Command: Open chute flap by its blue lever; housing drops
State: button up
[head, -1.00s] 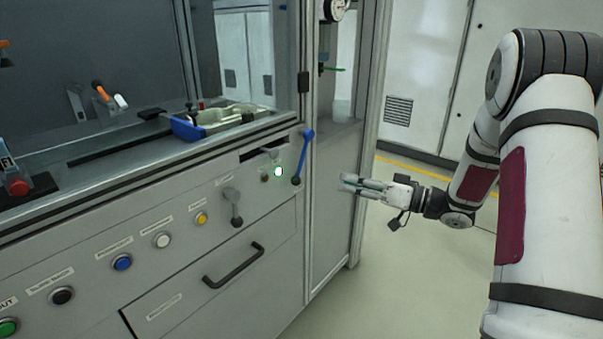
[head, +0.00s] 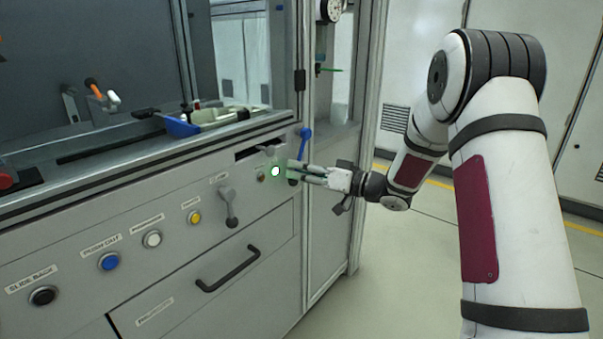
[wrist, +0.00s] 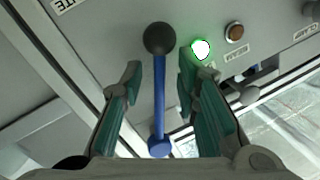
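The blue lever (head: 305,141) stands upright at the right end of the machine's front panel, just right of a dark slot (head: 260,150) that may be the chute mouth. In the wrist view the lever (wrist: 159,105) runs between my two fingers, with its dark ball end (wrist: 159,38) beyond the fingertips. My gripper (head: 294,171) is open at the panel's right side, and its fingers hide part of the lever in the head view. In the wrist view the green-padded fingers (wrist: 157,75) show a gap on each side of the lever. I cannot make out a housing for certain.
A lit green-white lamp (head: 275,171) sits close left of my fingers, and also shows in the wrist view (wrist: 201,50). A grey lever (head: 229,206), several push buttons and a drawer handle (head: 228,268) are further left. A blue-ended tray (head: 182,127) lies on the ledge above. Floor at right is clear.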

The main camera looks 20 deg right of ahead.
grip_shut()
jog(key=shift+w+d, duration=0.1)
jog(key=shift+d, duration=0.05)
jog(key=shift+w+d+f+n+h+p, duration=0.1)
jog(key=shift+w+d+n+h+p, duration=0.3)
jog(key=shift+w+d+n, duration=0.75)
jog(key=shift+w+d+r+n+h+p, duration=0.15)
jog(key=shift+d+n+h+p, duration=0.45)
jog(key=shift+n, duration=1.2)
jog(key=shift+w+d+f+n+h+p, duration=0.2)
jog(key=shift+w+d+n, duration=0.55)
jog(key=shift+d+n, duration=0.55)
jog(key=shift+w+d+r+n, duration=0.1)
jog(key=shift+r+n, duration=0.1)
jog(key=shift+n, duration=0.15)
